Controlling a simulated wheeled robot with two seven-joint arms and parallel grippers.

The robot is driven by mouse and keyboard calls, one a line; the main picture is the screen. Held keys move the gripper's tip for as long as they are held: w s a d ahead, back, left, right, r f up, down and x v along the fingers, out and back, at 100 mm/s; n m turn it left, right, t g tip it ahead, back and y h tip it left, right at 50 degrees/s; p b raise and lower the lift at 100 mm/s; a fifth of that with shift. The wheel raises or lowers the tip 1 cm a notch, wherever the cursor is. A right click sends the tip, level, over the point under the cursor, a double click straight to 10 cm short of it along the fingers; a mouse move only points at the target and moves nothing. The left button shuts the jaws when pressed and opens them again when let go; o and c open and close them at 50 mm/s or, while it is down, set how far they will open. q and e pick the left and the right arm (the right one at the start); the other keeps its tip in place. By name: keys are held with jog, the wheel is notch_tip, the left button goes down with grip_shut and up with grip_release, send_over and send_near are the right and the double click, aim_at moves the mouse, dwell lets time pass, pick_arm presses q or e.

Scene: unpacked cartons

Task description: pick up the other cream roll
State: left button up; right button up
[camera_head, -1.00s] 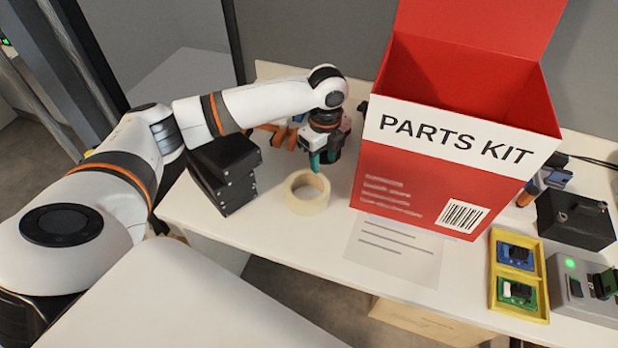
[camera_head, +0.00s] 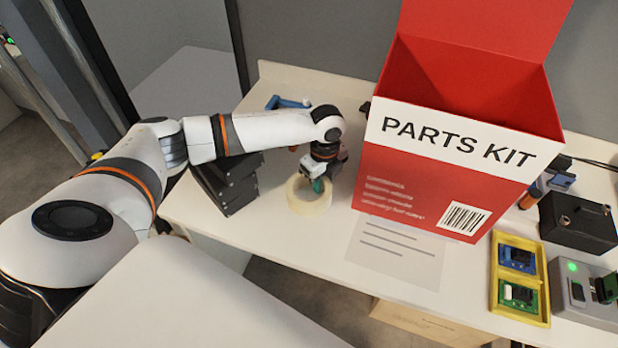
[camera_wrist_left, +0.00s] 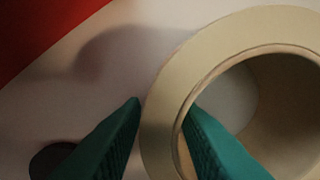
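My left gripper (camera_head: 318,185) is right at the roll, pointing down. In the left wrist view the green fingers of my left gripper (camera_wrist_left: 163,104) are apart, one outside the ring and one over its hole, with the wall between them. I cannot tell whether they touch it. My right gripper is not in view.
The tall open red PARTS KIT box (camera_head: 400,180) stands close to the right of the roll. Black boxes (camera_head: 228,183) stand close to its left. A printed sheet (camera_head: 395,250) lies in front of the box. A yellow tray (camera_head: 519,236) with small boards is farther right.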

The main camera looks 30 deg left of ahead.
pick_arm(q)
grip_shut()
